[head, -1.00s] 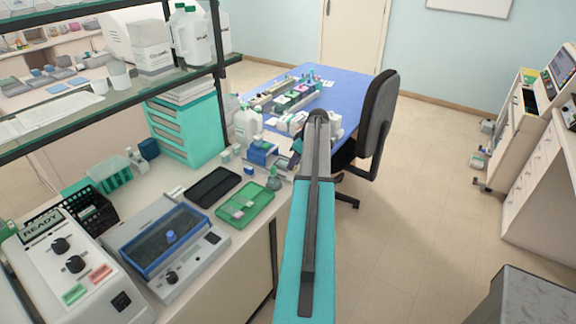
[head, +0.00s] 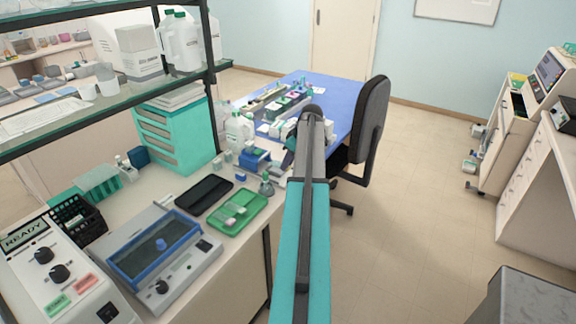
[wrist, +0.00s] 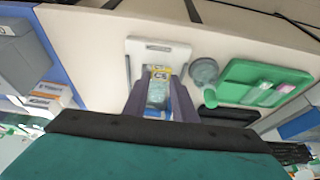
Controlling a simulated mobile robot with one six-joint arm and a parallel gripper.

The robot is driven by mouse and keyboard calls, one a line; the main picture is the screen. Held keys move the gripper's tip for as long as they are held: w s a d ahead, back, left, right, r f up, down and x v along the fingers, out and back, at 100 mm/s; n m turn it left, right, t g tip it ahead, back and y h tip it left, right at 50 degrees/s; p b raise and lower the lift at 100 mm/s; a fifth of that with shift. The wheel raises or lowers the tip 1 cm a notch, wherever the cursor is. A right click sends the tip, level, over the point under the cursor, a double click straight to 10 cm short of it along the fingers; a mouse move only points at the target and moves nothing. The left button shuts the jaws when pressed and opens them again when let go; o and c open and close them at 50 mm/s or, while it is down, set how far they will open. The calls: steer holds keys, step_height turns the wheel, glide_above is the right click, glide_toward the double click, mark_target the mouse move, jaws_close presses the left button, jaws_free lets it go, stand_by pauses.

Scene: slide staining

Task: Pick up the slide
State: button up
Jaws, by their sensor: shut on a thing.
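The slide (wrist: 158,92) shows in the wrist view as a small clear piece with a yellow and white label end. My gripper (wrist: 158,98) is shut on it, with a dark finger on each side. Behind the slide is a pale block or plate (wrist: 172,48) on the light bench; I cannot tell whether the slide touches it. In the head view my arm covers the middle of the picture, and neither the slide nor the fingertips can be made out.
A green tray (head: 257,212) with small items and a black tray (head: 204,194) lie on the bench. A round-based bottle (head: 266,186) stands close by the green tray. The blue-framed device (head: 118,276) is nearer. A dark chair (head: 372,125) stands right of my arm, with open floor beyond.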

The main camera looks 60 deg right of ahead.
steer(key=s+a+r+b, duration=0.1)
steer(key=s+a+b, duration=0.3)
steer(key=s+a, duration=0.5)
steer(key=shift+s+a+r, duration=0.2)
steer(key=shift+s+a, duration=0.2)
steer(key=shift+s, duration=0.6)
